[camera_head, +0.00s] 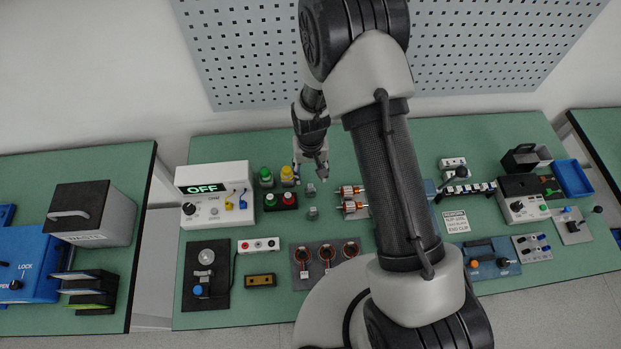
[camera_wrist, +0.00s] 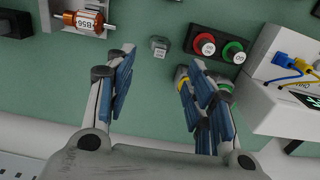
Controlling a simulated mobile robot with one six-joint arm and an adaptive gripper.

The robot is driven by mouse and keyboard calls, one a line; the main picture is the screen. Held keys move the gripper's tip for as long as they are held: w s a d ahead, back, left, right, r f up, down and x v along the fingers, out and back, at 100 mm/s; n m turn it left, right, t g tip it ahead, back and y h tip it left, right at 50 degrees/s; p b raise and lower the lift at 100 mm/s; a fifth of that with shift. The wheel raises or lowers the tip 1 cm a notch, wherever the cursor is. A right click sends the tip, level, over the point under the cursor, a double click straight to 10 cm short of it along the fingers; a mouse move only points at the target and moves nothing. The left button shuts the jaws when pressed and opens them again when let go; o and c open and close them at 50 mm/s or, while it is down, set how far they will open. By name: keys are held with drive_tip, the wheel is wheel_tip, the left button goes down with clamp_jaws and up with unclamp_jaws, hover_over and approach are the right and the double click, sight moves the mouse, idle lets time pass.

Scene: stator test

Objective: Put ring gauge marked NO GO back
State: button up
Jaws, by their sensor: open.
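Two small grey pieces stand on the green bench in the head view, the rear one (camera_head: 310,189) just in front of my gripper (camera_head: 311,172) and the front one (camera_head: 312,213) nearer the bench's front edge. I cannot make out ring shapes or a NO GO mark on them. The wrist view shows one grey piece (camera_wrist: 159,46) with a pale label too small to read. It lies ahead of my gripper (camera_wrist: 161,64), beyond the fingertips. The blue-padded fingers are spread, with nothing between them.
Copper rotors (camera_head: 351,207) lie to the right. A dark tray (camera_head: 303,277) with copper-wound rings is in front. My arm hides part of the bench.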

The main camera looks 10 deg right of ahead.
drive_tip(key=s+d+r+t, duration=0.1)
drive_tip(key=s+d+r, duration=0.2)
drive_tip(key=r, duration=1.1)
drive_tip(key=s+d+r+t, duration=0.1)
drive_tip(key=s+d+r, duration=0.1)
drive_tip(key=r, duration=1.2)
drive_tip(key=s+d+r+t, duration=0.1)
drive_tip(key=s+r, duration=0.3)
drive_tip(key=s, duration=0.4)
drive_tip(key=s+d+r+t, duration=0.1)
drive_tip(key=s+d+r, duration=0.2)
drive_tip(key=s, duration=0.6)
wheel_tip(320, 180, up, 3)
drive_tip(key=shift+d+f+t, duration=0.2)
drive_tip(key=shift+t, duration=0.1)
